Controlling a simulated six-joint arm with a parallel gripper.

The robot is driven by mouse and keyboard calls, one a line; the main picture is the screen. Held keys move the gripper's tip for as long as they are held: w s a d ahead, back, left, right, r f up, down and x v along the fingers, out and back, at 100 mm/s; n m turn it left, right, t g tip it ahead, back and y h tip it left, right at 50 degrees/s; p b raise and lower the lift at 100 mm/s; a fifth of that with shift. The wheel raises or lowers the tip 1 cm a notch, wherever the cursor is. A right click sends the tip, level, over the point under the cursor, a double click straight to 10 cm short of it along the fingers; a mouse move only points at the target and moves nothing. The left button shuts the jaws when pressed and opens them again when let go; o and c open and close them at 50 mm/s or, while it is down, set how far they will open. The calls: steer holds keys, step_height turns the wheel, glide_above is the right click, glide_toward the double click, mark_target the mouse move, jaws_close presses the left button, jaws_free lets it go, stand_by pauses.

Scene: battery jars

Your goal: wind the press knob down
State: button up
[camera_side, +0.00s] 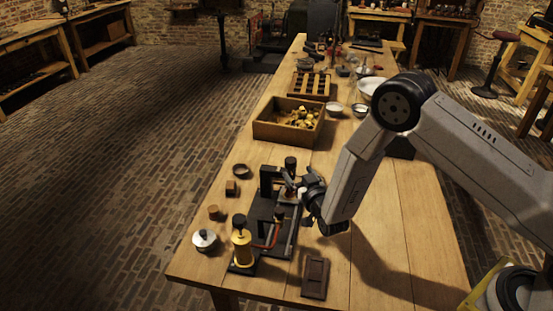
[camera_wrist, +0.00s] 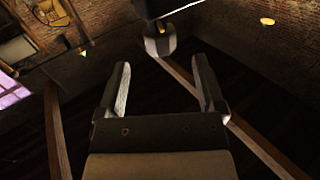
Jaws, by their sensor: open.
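The press is a black frame (camera_side: 268,180) on a dark base on the wooden bench in the side view. Its dark round knob (camera_side: 290,162) stands upright at the top. My gripper (camera_side: 291,188) is at the press, just below the knob in the picture; the side view does not show clearly whether it touches anything. In the wrist view my gripper (camera_wrist: 161,68) has its two fingers wide apart with nothing between them. A small grey part (camera_wrist: 160,43) with a yellowish spot lies beyond the fingertips, under a dark block; I cannot tell which part of the press it is.
A brass cylinder with a black top (camera_side: 241,246) stands in front of the press, with a red tube beside it. A lidded white jar (camera_side: 205,240) stands left, a dark slab (camera_side: 315,278) at front right. A wooden box (camera_side: 288,133) of yellow pieces is behind.

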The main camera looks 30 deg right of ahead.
steer(key=shift+w, duration=0.15)
steer(key=w+d, duration=0.1)
steer(key=w, duration=0.6)
steer(key=shift+w+d, duration=0.2)
steer(key=shift+d, duration=0.1)
stand_by(0.3)
jaws_close()
